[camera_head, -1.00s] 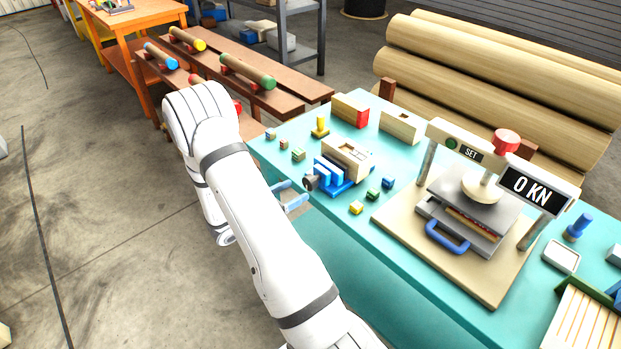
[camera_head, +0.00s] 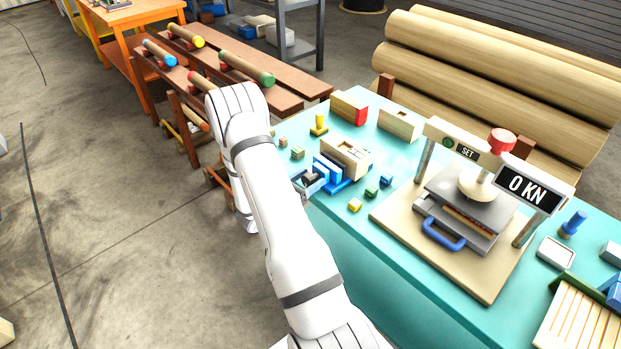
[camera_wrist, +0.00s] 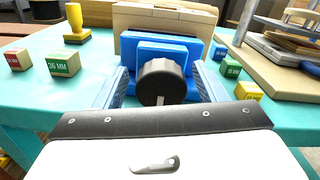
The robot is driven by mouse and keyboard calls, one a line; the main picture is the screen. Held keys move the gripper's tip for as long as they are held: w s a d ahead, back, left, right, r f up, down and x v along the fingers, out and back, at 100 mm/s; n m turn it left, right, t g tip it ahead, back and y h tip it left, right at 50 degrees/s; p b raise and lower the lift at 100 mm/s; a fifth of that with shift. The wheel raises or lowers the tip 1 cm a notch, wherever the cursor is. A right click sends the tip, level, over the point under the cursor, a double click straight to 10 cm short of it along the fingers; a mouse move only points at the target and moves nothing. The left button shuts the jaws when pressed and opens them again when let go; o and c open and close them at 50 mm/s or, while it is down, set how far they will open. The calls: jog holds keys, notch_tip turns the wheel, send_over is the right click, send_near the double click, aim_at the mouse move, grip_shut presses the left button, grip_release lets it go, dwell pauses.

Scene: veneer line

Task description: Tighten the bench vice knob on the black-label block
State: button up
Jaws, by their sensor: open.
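The blue bench vice (camera_head: 341,186) stands at the near left edge of the teal table, with a pale wooden block (camera_head: 347,156) at its far side. In the wrist view the vice (camera_wrist: 183,52) faces me, and its round black knob (camera_wrist: 161,82) is in the middle. My gripper (camera_wrist: 162,86) is open, with one blue finger on each side of the knob; I cannot tell whether they touch it. The gripper (camera_head: 308,183) also shows small at the vice in the head view. No black label is readable on the wooden block (camera_wrist: 165,19).
Small colour-labelled blocks lie around, including a green 36 MM one (camera_wrist: 63,64) and a yellow one (camera_wrist: 247,90). A yellow stamp-like piece (camera_head: 319,125) stands behind the vice. A press (camera_head: 470,205) reading 0 KN stands right. Log racks and large rolls lie beyond.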

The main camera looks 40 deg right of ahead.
jog(key=shift+c, duration=0.3)
jog(key=c, duration=0.9)
jog(key=shift+d, duration=0.25)
jog(key=shift+c, duration=0.2)
jog(key=shift+a+f+m+b, duration=0.2)
jog(key=shift+m+b, duration=0.1)
jog(key=shift+b, duration=0.15)
jog(key=m+b, duration=0.2)
jog(key=b, duration=0.2)
jog(key=shift+f+m, duration=0.15)
jog(key=shift+m, duration=0.15)
jog(key=m+b, duration=0.3)
jog(key=b, duration=0.2)
jog(key=shift+s+m, duration=0.1)
jog(key=shift+m, duration=0.2)
jog(key=m+b, duration=0.1)
jog(key=b, duration=0.2)
jog(key=shift+r+m, duration=0.2)
jog(key=shift+m, duration=0.2)
jog(key=shift+r, duration=0.1)
